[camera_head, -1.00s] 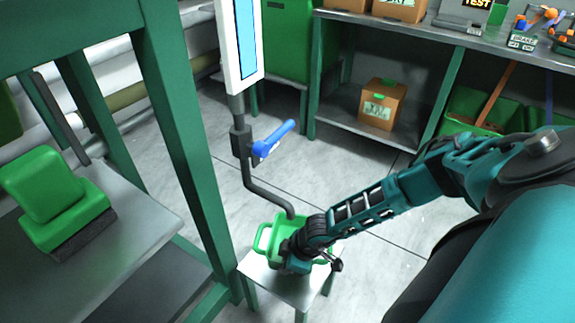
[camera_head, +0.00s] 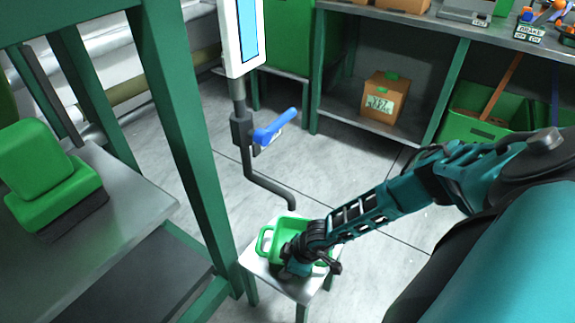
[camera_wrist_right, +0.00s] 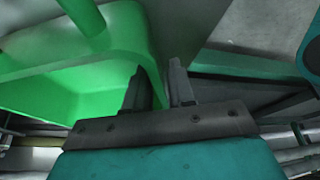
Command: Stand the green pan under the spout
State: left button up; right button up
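The green pan (camera_head: 290,228) is a shallow open tray with a loop handle on its left. It is at the small white-topped stool (camera_head: 257,266); whether it rests fully on the top is hard to tell. My right gripper (camera_head: 300,262) is at the pan's near right side. In the right wrist view, its fingers (camera_wrist_right: 158,78) lie on both sides of the pan's wall (camera_wrist_right: 90,60) and look shut on it. The dark spout (camera_head: 272,187) bends down below a blue lever, and its open end shows just beyond the pan's far rim. My left gripper is out of view.
A green-framed metal table (camera_head: 130,215) with a green block-shaped thing (camera_head: 40,170) stands at left, its leg close to the stool. A shelf with a cardboard box (camera_head: 383,98) is behind. The floor between is clear.

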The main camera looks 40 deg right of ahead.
jog(key=shift+o, duration=0.7)
jog(key=p+v, duration=0.3)
jog(key=v, duration=0.2)
jog(key=shift+r, duration=0.3)
jog(key=p+v, duration=0.2)
jog(key=v, duration=0.4)
jog(key=shift+s+d+r, duration=0.1)
jog(key=shift+r, duration=0.1)
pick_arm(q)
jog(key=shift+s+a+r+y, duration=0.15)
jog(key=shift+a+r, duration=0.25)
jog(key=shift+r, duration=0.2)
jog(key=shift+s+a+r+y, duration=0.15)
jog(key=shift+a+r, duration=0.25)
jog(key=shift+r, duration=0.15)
pick_arm(e)
jog(key=shift+r, duration=0.1)
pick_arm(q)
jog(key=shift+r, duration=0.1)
